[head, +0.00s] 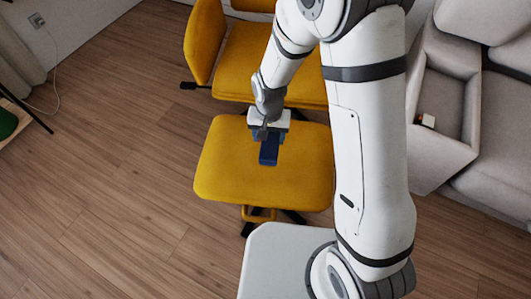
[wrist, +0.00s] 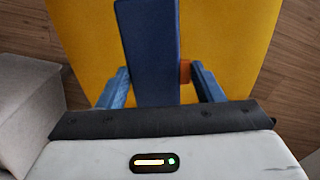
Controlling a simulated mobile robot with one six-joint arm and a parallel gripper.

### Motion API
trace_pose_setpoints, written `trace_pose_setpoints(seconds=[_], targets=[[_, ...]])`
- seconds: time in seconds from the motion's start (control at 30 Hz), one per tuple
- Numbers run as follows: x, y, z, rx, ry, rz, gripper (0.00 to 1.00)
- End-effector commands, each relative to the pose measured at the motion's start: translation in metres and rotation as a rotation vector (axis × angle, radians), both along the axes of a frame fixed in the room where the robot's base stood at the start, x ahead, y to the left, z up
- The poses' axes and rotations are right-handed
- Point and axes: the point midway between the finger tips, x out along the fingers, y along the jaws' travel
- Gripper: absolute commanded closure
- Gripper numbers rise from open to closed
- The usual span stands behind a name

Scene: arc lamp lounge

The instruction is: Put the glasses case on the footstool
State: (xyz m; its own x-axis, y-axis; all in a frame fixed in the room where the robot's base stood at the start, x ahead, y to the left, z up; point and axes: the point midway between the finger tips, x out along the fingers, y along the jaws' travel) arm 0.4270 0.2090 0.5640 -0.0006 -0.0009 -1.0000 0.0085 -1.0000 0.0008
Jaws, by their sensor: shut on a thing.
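The glasses case (head: 269,154) is a dark blue oblong, and it also shows in the wrist view (wrist: 150,50). My gripper (head: 267,140) is shut on the case, with a blue finger on either side of it in the wrist view (wrist: 160,82). The footstool (head: 225,170) is a yellow padded seat directly below; its yellow top also fills much of the wrist view (wrist: 225,35). The case is over the middle of the footstool. I cannot tell whether it touches the cushion. A small orange patch shows beside the right finger in the wrist view.
A yellow chair (head: 240,55) stands just behind the footstool. Open wooden floor (head: 90,180) lies to the left.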

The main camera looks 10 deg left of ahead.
Motion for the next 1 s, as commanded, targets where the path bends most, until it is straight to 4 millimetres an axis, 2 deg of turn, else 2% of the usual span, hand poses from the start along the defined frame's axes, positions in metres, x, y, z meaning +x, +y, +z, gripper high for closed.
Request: trace_pose_setpoints(seconds=[0.13,0.4,0.57,0.8,1.0], targets=[[-0.013,0.011,-0.017,-0.001,0.001,0.002,0.64],[-0.013,0.011,-0.065,-0.001,0.001,0.001,0.64],[-0.013,0.012,-0.075,0.0,0.0,0.001,0.64],[-0.013,0.012,-0.108,-0.001,0.001,0.002,0.64],[-0.013,0.012,-0.108,0.001,-0.001,0.002,0.64]])
